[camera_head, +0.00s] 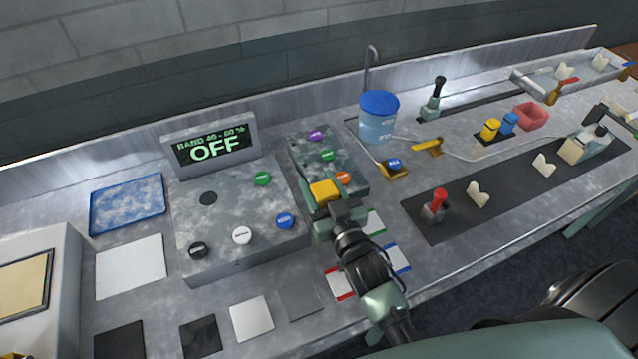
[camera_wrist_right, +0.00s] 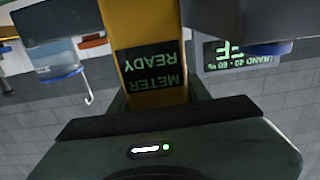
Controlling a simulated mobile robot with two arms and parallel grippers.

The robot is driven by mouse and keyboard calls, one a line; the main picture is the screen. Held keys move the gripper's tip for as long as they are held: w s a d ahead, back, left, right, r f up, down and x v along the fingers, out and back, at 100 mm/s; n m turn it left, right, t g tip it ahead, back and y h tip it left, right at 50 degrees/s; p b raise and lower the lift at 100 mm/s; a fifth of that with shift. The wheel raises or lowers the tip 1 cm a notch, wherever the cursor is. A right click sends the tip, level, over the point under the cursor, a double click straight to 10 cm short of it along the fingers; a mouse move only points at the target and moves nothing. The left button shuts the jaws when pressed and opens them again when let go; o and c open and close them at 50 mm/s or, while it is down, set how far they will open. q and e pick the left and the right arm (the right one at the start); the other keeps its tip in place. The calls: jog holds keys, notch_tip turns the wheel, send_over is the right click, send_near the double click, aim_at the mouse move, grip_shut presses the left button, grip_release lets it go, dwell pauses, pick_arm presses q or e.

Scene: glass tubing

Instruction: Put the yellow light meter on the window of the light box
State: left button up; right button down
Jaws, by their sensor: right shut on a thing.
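The yellow light meter (camera_head: 325,191) is held in my right gripper (camera_head: 331,202), above the near part of the grey button box. In the right wrist view the meter (camera_wrist_right: 140,25) sits between the jaws, and its dark screen reads "METER READY" upside down. The light box seems to be the grey console (camera_head: 185,235) left of the gripper. A dark round spot (camera_head: 208,198) on its top looks like the window and is uncovered. The meter is to the right of it, apart from it. My left gripper is not in view.
A display (camera_head: 211,147) behind the console reads "BAND 40-60 % OFF". Green, blue, white and black buttons stand on the console. The button box (camera_head: 300,155) has purple, green and orange buttons. A blue-lidded container (camera_head: 377,125) stands behind. A pale box (camera_head: 68,290) is at far left.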

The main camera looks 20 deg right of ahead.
jog(key=shift+f, duration=0.15)
jog(key=c, duration=0.7)
grip_release()
